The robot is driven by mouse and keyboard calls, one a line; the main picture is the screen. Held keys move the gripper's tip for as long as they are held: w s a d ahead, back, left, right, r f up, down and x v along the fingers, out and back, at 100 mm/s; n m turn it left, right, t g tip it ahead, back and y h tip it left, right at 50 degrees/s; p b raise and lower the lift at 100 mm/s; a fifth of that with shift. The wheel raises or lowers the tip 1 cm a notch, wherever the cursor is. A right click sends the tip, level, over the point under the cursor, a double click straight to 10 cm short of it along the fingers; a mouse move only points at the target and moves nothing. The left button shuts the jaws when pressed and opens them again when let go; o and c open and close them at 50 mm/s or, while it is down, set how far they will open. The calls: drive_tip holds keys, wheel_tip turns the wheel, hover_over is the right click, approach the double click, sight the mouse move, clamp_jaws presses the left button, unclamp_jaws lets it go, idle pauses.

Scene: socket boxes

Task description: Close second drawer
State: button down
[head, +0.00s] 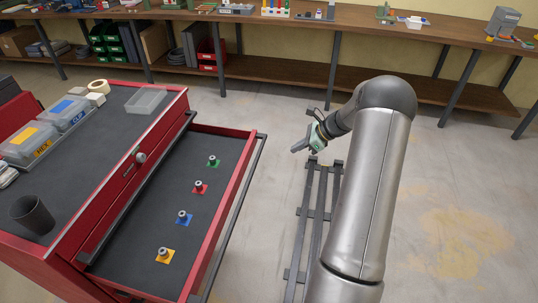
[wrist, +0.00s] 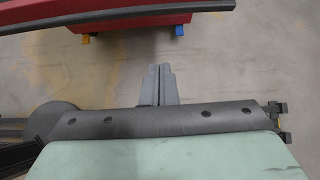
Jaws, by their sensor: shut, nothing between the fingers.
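A red cabinet (head: 64,250) stands at the left in the head view. A drawer with a dark liner (head: 198,232) is pulled out to the right, below a closed red front (head: 127,181). Its front carries a long dark handle bar (head: 238,205). In the wrist view, the drawer's red front (wrist: 110,18) and the bar (wrist: 120,24) cross the top. My gripper (head: 296,147) is to the right of the drawer's far front corner, apart from it. Its fingers (wrist: 160,66) are together and empty, pointing towards the drawer front.
Several small knobbed pieces on coloured squares, such as a green one (head: 214,162) and a yellow one (head: 164,254), sit in the drawer. A black cup (head: 32,214) and clear bins (head: 66,112) stand on the cabinet. A long workbench (head: 330,28) lines the back wall.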

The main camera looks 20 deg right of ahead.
drive_tip(key=w+a+r+p+x, duration=0.1)
drive_tip(key=r+p+x, duration=0.1)
drive_tip(key=x, duration=1)
drive_tip(key=shift+w+a+f, duration=0.3)
drive_tip(key=shift+a+f, duration=0.05)
drive_tip(key=shift+a, duration=0.1)
drive_tip(key=shift+a, duration=0.1)
